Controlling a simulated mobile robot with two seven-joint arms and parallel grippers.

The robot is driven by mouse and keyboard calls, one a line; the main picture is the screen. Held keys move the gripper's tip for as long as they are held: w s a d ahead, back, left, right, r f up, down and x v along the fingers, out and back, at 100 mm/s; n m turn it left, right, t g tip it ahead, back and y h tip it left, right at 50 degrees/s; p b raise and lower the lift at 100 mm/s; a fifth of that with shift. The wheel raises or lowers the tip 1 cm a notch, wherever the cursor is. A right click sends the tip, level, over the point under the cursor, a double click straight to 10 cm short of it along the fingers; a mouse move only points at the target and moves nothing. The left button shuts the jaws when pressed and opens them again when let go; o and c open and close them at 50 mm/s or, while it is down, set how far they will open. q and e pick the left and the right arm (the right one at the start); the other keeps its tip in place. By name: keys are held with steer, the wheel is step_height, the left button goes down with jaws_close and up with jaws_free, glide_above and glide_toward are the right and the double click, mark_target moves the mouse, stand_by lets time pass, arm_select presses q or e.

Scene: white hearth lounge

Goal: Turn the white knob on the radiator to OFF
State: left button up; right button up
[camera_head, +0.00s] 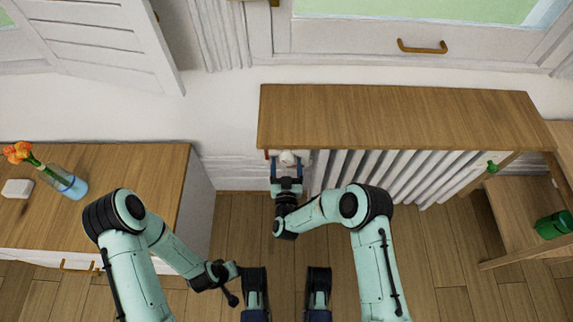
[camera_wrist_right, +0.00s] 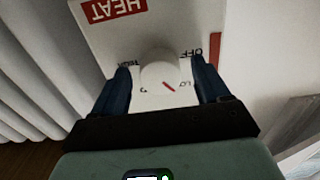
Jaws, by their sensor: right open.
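The white round knob (camera_wrist_right: 159,68) sits on a white control panel (camera_wrist_right: 105,42) with a red HEAT label. The lettering appears upside down, with OFF at the knob's upper right and LO at its lower right. The knob's red mark points to the lower right, near LO. My right gripper (camera_head: 288,160) is open at the radiator's (camera_head: 372,175) left end. In the wrist view its two dark fingers stand on either side of the knob; contact cannot be told. My left gripper (camera_head: 233,284) is low and away from the radiator; its jaw state is unclear.
A wooden shelf (camera_head: 400,118) overhangs the radiator and the panel. A wooden cabinet (camera_head: 130,165) with a flower vase (camera_head: 70,185) stands at the left. A wooden side table (camera_head: 522,200) with a green object (camera_head: 553,225) is at the right. Floor shows between them.

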steer(key=shift+w, duration=0.25)
steer(key=c, duration=1)
steer(key=shift+c, duration=0.2)
